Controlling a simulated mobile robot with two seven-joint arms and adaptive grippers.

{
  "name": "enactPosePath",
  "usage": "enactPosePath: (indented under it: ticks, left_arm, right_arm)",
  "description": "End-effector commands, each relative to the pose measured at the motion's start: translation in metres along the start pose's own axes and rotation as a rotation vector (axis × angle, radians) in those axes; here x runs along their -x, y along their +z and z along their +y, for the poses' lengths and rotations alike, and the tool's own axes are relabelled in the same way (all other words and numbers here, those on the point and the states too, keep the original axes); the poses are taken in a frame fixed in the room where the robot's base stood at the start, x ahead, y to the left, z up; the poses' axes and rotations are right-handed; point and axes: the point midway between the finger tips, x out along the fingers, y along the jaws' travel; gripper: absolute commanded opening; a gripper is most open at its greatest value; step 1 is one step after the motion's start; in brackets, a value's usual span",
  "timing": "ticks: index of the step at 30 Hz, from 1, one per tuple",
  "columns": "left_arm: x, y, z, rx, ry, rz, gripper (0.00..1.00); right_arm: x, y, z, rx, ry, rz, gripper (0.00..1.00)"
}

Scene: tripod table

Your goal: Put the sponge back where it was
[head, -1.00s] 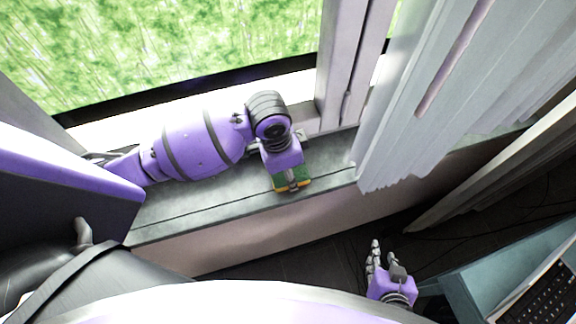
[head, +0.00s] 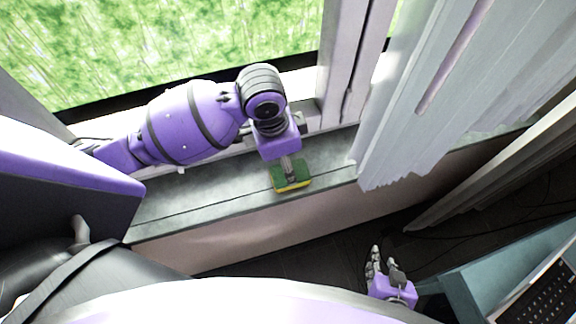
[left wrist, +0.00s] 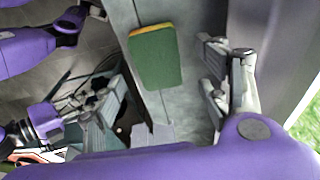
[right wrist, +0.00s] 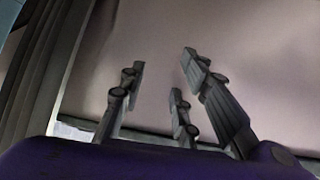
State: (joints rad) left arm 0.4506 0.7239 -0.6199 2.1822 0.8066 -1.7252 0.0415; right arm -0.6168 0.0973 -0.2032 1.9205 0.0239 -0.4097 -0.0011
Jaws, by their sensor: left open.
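The sponge (head: 303,179), green on top with a yellow edge, lies flat on the grey windowsill (head: 215,203). It also shows whole in the left wrist view (left wrist: 155,60). My left gripper (head: 287,165) is above the sponge and partly hides it in the head view. In the left wrist view its fingers (left wrist: 158,88) are spread wide, with the sponge below in the gap and nothing held. My right gripper (head: 377,258) hangs low, well right of the sill's front. In the right wrist view its fingers (right wrist: 158,85) are apart and empty.
The window frame (head: 345,70) stands behind the sill. White curtains (head: 415,110) hang just right of the sponge. A blue-green desk (head: 475,285) with a black keyboard (head: 548,297) is at the lower right. The sill left of the sponge is clear.

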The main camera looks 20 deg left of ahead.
Motion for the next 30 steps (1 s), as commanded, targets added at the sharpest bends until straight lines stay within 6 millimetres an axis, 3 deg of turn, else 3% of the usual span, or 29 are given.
enactPosePath:
  ticks: [3,9,21,30]
  left_arm:
    - [0.028,-0.001,-0.001,-0.002,-0.006,0.004,0.68]
    - [0.057,-0.001,-0.001,-0.001,-0.003,0.001,0.68]
    - [0.067,0.000,0.000,0.000,0.000,0.000,0.68]
    - [0.066,0.000,0.000,0.000,0.000,0.000,0.68]
  right_arm:
    - [0.000,-0.002,0.000,0.000,0.000,0.004,0.30]
    - [0.000,-0.003,0.000,0.000,0.001,0.004,0.30]
    - [0.000,-0.002,0.000,-0.001,0.001,0.004,0.30]
    - [0.000,-0.002,0.000,-0.001,0.000,0.003,0.68]
